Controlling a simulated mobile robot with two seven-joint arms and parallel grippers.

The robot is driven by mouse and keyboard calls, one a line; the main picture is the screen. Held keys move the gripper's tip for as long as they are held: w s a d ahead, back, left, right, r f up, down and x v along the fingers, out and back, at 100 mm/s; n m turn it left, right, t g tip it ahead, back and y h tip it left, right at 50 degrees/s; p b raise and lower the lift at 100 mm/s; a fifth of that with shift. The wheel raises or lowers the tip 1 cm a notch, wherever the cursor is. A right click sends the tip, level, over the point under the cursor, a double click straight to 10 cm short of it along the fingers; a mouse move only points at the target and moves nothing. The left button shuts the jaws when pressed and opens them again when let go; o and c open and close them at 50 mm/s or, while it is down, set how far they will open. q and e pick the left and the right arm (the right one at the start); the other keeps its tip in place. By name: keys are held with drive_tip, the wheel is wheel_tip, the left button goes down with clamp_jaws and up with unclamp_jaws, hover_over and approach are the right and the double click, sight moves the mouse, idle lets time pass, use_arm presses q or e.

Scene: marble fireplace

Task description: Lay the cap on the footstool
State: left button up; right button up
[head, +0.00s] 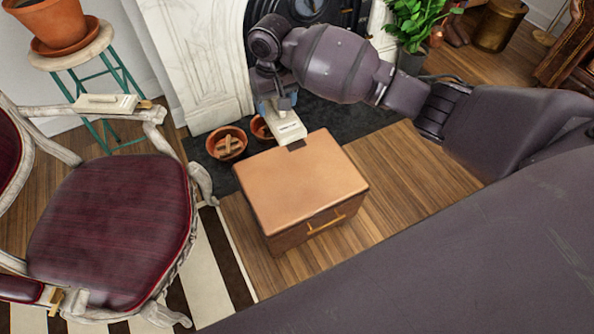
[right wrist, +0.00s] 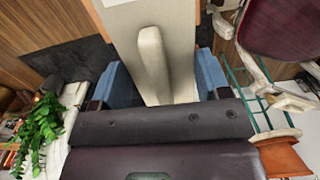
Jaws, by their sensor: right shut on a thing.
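My right gripper (head: 281,105) is shut on a pale cream flat piece, the thing I take for the cap (head: 288,129). It hangs tilted over the far edge of the footstool (head: 303,185), a tan-topped box with a drawer handle. A dark patch shows at the cap's lower end; I cannot tell whether it touches the top. In the right wrist view the cap (right wrist: 152,60), with a raised bar, sits between the blue fingers (right wrist: 160,85). The footstool's top is otherwise bare. My left gripper is not in view.
A similar cream piece (head: 106,103) lies on the arm of the dark red chair (head: 108,225), left of the footstool. Terracotta bowls (head: 227,143) stand behind the footstool, by the fireplace. A potted plant (head: 414,22) stands at back right. Wooden floor (head: 410,180) is clear to the right.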

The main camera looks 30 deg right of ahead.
drive_tip(key=b, duration=0.4)
hover_over(279, 182)
wheel_tip(279, 182, down, 16)
wheel_tip(279, 182, down, 17)
drive_tip(key=b, duration=0.5)
drive_tip(key=shift+w+r+b, duration=0.1)
drive_tip(key=shift+b, duration=0.3)
drive_tip(key=f+b, duration=0.1)
drive_tip(key=f, duration=0.1)
drive_tip(key=f+b, duration=0.1)
drive_tip(key=f, duration=0.2)
drive_tip(key=shift+s+f, duration=0.2)
drive_tip(key=shift+f, duration=0.1)
drive_tip(key=shift+w+f+b, duration=0.1)
drive_tip(key=shift+f+b, duration=0.1)
drive_tip(key=shift+b, duration=0.1)
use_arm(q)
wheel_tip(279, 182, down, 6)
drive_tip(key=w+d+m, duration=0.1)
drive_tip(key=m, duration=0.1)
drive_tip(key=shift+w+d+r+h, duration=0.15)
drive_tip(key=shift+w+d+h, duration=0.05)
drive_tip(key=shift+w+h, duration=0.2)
use_arm(e)
drive_tip(key=shift+w+r, duration=0.1)
drive_tip(key=shift+r, duration=0.2)
drive_tip(key=shift+f, duration=0.25)
